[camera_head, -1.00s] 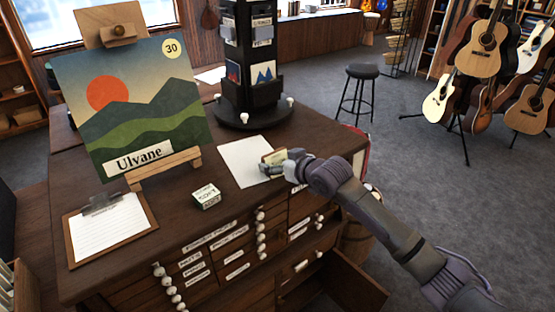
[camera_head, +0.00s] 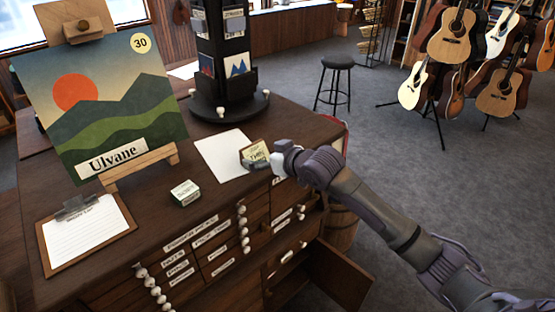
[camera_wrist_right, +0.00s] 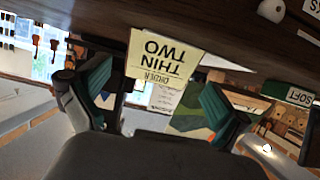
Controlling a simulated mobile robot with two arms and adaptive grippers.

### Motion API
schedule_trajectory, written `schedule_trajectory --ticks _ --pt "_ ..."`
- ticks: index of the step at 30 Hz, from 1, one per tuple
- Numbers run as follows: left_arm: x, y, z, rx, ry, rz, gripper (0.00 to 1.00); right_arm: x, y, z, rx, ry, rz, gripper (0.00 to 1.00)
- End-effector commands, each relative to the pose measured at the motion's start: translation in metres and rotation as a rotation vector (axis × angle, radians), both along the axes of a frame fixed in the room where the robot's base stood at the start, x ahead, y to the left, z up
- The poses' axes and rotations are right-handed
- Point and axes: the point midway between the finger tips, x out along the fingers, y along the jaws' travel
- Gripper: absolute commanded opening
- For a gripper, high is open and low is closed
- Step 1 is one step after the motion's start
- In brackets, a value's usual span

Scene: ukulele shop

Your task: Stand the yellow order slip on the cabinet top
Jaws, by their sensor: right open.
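The yellow order slip (camera_head: 255,149) stands upright on the dark wooden cabinet top (camera_head: 218,203), near its right edge and beside a white sheet. My right gripper (camera_head: 265,160) is around it from the right, low over the top. In the right wrist view, which is upside down, the slip (camera_wrist_right: 165,58) reads "ORDER THIN TWO". Its lower edge meets the wood there. The open fingers (camera_wrist_right: 158,92) are on either side of it, with gaps between them and the slip. My left gripper is out of view.
A small box (camera_head: 185,192) marked "SOFT", a clipboard (camera_head: 85,232) and an easel with a painting (camera_head: 100,100) stand to the left. A black rotating rack (camera_head: 225,100) is behind. A cabinet door (camera_head: 343,272) hangs open below my right arm.

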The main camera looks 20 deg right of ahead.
Motion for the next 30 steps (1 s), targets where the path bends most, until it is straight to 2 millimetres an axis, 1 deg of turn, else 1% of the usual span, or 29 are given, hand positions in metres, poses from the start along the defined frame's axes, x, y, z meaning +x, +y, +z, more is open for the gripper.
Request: schedule_trajectory --ticks 1,6,9,12,16,23,25,26,28,29,30 --pt "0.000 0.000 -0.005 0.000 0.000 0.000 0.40 -0.011 -0.005 0.002 -0.003 -0.002 -0.001 1.00" --pt "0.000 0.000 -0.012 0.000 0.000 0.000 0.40 -0.042 -0.016 0.016 -0.003 -0.001 0.000 1.00" --pt "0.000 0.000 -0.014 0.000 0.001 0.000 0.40 -0.056 -0.021 0.023 -0.002 0.000 0.000 1.00" --pt "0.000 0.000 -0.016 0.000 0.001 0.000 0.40 -0.066 -0.025 0.027 0.000 0.001 -0.001 1.00" --pt "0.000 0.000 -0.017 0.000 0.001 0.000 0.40 -0.072 -0.027 0.031 -0.001 0.001 -0.001 1.00" --pt "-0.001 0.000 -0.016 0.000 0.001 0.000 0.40 -0.072 -0.027 0.031 0.001 0.002 -0.002 1.00" --pt "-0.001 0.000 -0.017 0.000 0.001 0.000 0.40 -0.069 -0.030 0.022 0.005 0.012 -0.013 1.00" --pt "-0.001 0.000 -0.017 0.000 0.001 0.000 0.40 -0.066 -0.034 0.013 0.008 0.022 -0.025 1.00" --pt "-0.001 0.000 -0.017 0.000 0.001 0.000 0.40 -0.057 -0.046 -0.018 0.013 0.055 -0.064 1.00" --pt "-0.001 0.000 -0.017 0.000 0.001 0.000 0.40 -0.054 -0.052 -0.037 0.015 0.075 -0.085 1.00" --pt "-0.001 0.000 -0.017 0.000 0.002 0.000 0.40 -0.050 -0.062 -0.067 0.015 0.104 -0.116 1.00"
